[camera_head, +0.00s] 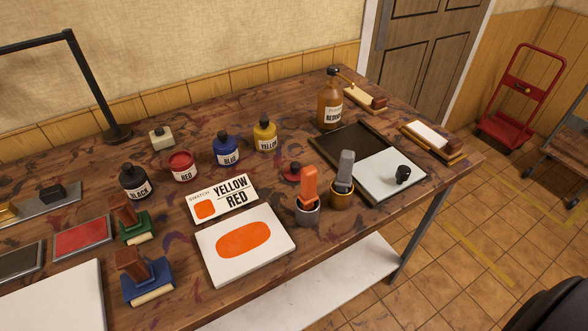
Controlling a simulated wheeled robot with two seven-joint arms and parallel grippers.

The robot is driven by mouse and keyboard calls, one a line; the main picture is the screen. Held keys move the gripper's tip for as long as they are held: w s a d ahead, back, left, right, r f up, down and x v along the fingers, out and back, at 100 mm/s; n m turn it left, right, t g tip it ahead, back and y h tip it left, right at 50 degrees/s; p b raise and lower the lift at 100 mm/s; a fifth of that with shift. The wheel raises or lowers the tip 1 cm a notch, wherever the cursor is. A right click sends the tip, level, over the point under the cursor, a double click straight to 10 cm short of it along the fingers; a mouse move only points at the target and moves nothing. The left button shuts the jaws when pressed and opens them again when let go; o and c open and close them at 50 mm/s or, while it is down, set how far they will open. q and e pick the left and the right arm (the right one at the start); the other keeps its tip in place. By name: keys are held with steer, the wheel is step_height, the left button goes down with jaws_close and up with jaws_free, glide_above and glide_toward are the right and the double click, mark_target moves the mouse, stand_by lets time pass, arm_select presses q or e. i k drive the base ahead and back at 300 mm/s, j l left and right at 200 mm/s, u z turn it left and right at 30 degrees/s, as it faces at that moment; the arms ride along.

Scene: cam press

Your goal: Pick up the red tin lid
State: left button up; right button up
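The red tin lid (291,173), with a small knob on top, lies on the wooden table, right of the swatch card. The orange-handled tool in front of it hides part of its right side. The red tin (182,168) stands uncovered to the left, between the black bottle and the blue bottle, with red showing in its top. Neither of my grippers is in view.
An orange-handled tool (309,187) and a grey-handled tool (346,168) stand in small pots close by the lid. A swatch card (223,198), yellow bottle (264,137) and dark slab (345,147) surround it. Bare table (235,165) lies to its left.

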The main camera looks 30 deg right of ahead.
mark_target(292, 173)
steer(key=l+u, duration=0.3)
steer(key=l, duration=0.15)
steer(key=k+l+u, duration=0.1)
steer(key=l+u, duration=0.2)
steer(key=l, duration=0.15)
steer(key=k+l+u, duration=0.1)
steer(key=l+u, duration=0.2)
steer(key=l, duration=0.15)
steer(key=k+l+u, duration=0.15)
steer(key=l+u, duration=0.15)
steer(key=k+l+u, duration=0.3)
steer(key=l, duration=0.15)
steer(key=k+l+u, duration=0.15)
steer(key=l+u, duration=0.15)
